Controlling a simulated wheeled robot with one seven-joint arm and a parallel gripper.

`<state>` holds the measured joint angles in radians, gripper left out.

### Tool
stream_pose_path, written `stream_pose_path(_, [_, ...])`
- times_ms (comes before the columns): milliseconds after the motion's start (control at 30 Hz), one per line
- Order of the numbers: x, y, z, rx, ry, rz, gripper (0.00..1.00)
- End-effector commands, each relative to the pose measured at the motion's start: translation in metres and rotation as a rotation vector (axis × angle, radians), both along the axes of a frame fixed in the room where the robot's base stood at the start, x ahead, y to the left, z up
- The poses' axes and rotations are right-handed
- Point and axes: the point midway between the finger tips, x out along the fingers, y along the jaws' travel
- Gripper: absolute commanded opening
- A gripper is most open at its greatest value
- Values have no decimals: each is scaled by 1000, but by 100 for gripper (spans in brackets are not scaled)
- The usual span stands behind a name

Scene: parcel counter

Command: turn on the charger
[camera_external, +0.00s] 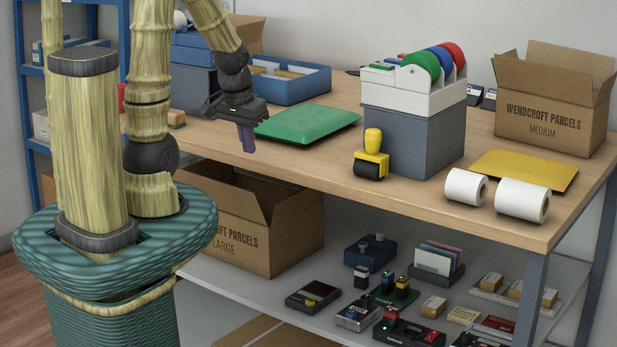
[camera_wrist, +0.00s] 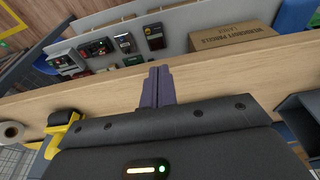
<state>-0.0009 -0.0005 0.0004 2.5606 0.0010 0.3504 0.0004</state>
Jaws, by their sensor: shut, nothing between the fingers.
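My gripper (camera_external: 248,148) hangs above the front edge of the counter, pointing down, left of the green pad; its purple fingers are together and empty. In the wrist view the shut fingers (camera_wrist: 160,72) show against the counter edge, with the lower shelf beyond. Several small devices sit on that shelf: a dark box with a yellow button (camera_external: 314,294), a grey box with a blue part (camera_external: 357,317), and a dark box with red and green parts (camera_external: 409,332). I cannot tell which is the charger or whether it is on. My gripper touches none of them.
The wooden counter (camera_external: 325,167) lies above the shelf. It holds a green pad (camera_external: 308,124), a yellow-handled roller (camera_external: 372,159), a grey bin (camera_external: 414,138) and white rolls (camera_external: 522,199). A large open carton (camera_external: 233,232) stands at the shelf's left.

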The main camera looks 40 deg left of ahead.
Motion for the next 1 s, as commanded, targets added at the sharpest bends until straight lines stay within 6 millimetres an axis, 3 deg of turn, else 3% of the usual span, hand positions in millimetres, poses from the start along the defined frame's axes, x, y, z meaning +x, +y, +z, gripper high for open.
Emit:
stream_pose_path(267, [0, 0, 45, -1, -1, 0, 0])
stream_pose_path(600, [0, -1, 117, -1, 0, 0, 0])
stream_pose_path(733, [0, -1, 125, -1, 0, 0, 0])
stream_pose_path(1000, [0, -1, 122, -1, 0, 0, 0])
